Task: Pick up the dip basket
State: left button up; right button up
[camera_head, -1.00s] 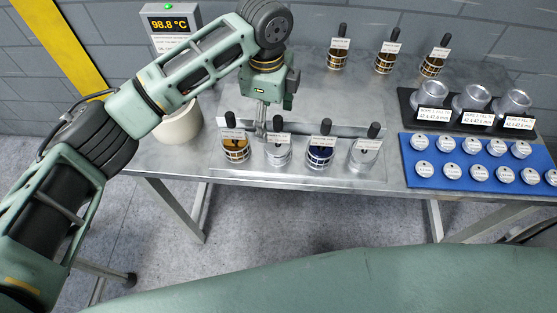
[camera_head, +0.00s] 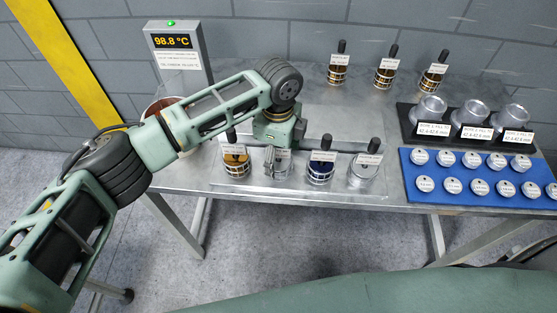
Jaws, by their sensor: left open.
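Several small dip baskets with black upright handles and white labels stand on the metal table. In the front row are an orange-filled basket (camera_head: 236,168), a silver one (camera_head: 283,170), a blue one (camera_head: 320,175) and another silver one (camera_head: 362,180). Three gold-coloured baskets stand behind, one being the back-left basket (camera_head: 337,75). My left gripper (camera_head: 271,157) is open and low at the second front basket, the silver one, and hides its handle. Whether the fingers touch it I cannot tell. My right gripper is out of view.
A blue tray (camera_head: 410,190) with several labelled round discs lies at the right. Behind it a black stand (camera_head: 408,125) holds three metal cylinders. A display box (camera_head: 178,60) reading 98.8 °C stands at the back left. A pale round pot is partly hidden behind my left arm.

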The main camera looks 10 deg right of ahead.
pick_arm(q)
grip_shut()
jog(key=shift+r, duration=0.15)
dwell(0.7)
